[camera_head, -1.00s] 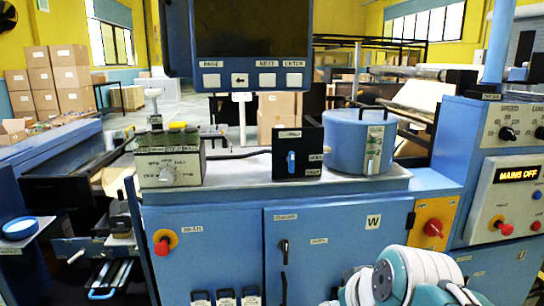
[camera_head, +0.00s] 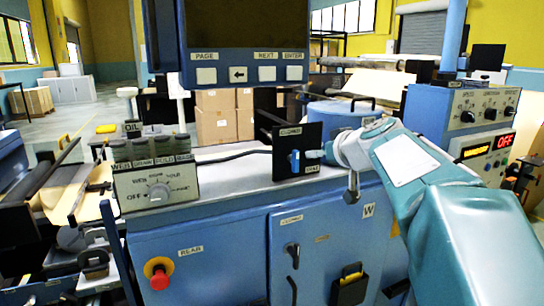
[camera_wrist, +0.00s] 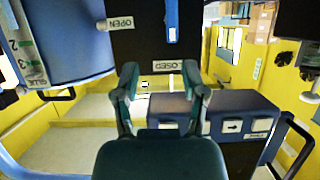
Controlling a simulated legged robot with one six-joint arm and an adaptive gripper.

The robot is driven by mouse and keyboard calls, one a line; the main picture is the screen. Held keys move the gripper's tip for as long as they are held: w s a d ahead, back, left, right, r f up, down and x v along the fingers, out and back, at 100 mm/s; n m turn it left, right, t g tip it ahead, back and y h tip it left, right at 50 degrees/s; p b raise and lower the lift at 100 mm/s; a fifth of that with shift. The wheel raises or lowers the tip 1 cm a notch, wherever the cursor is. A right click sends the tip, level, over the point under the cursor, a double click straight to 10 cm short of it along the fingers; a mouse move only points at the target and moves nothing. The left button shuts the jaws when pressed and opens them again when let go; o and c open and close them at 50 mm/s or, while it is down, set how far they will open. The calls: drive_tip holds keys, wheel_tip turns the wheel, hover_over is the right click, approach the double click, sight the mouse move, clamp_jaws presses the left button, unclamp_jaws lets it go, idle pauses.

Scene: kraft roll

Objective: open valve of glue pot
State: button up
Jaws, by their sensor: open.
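The glue pot (camera_head: 332,113) is a blue cylinder on the bench, partly hidden by my arm. It also shows at the left of the upside-down wrist view (camera_wrist: 70,40), with a GLUE label. The valve panel (camera_head: 284,137) is black and stands left of the pot. Its blue valve lever (camera_head: 295,161) is upright; the wrist view shows the lever (camera_wrist: 172,22) in line with the CLOSED label, with the OPEN label to one side. My gripper (camera_wrist: 160,80) is open and empty, with its fingers in front of the panel. I cannot tell whether it touches the lever.
A selector box (camera_head: 154,180) with a dial stands left on the bench. A screen with buttons (camera_head: 246,74) hangs above the bench, close to the panel. A red stop button (camera_head: 159,280) is on the cabinet front. A control console (camera_head: 460,130) stands at the right.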

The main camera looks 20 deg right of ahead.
sight(297, 156)
drive_tip(key=w+a+f, duration=0.1)
drive_tip(key=w, duration=0.1)
drive_tip(key=w+a+f, duration=0.1)
drive_tip(key=w, duration=0.2)
drive_tip(key=w+a+f, duration=0.1)
drive_tip(key=w, duration=0.2)
drive_tip(key=shift+f, duration=0.15)
drive_tip(key=shift+w+d+f, duration=0.1)
drive_tip(key=shift+w+d, duration=0.05)
drive_tip(key=shift+w, duration=0.15)
drive_tip(key=shift+w+d+f, duration=0.1)
drive_tip(key=shift+w+d, duration=0.05)
drive_tip(key=shift+d, duration=0.65)
drive_tip(key=shift+a, duration=0.2)
drive_tip(key=c, duration=0.6)
drive_tip(key=shift+a, duration=0.3)
clamp_jaws()
